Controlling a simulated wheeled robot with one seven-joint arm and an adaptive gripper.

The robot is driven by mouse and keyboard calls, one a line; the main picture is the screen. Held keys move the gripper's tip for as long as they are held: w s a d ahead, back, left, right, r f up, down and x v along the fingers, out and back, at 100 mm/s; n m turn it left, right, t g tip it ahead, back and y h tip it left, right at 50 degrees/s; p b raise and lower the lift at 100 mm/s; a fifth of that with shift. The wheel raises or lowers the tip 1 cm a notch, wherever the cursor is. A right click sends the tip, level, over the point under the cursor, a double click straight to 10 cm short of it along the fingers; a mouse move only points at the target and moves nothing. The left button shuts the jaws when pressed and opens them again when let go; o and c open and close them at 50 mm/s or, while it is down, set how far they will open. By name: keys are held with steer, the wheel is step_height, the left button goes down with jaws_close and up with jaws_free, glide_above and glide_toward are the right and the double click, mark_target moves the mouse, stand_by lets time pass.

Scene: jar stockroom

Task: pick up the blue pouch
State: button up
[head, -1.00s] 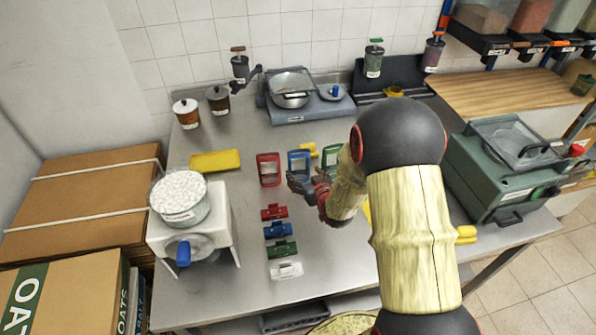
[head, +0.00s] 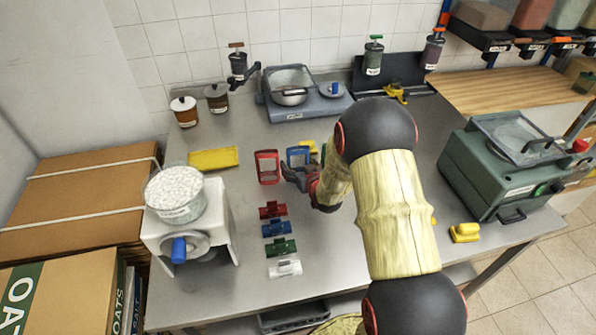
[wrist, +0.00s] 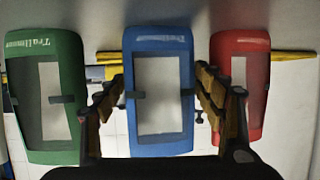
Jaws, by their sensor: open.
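The blue pouch (head: 298,154) stands on the steel table between a red pouch (head: 267,167) and a green pouch, which the arm mostly hides in the head view. In the wrist view the blue pouch (wrist: 160,50) fills the middle, with a pale window in its front. The green pouch (wrist: 66,60) is to its left and the red pouch (wrist: 252,48) to its right. My gripper (wrist: 160,85) is open, one finger by each side edge of the blue pouch. In the head view my gripper (head: 297,177) is just in front of it. Whether the fingers touch it is unclear.
Red, blue, green and white clips (head: 284,268) lie in a column nearer the front. A yellow item (head: 214,158) lies to the left. A white dispenser (head: 190,225) stands front left, and a green machine (head: 500,175) stands on the right.

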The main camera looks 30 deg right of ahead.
steer(key=shift+c, duration=0.9)
steer(key=c, duration=0.7)
steer(key=shift+c, duration=0.3)
steer(key=shift+r, duration=0.1)
step_height(320, 180, up, 17)
steer(key=p, duration=0.5)
steer(key=shift+r, duration=0.4)
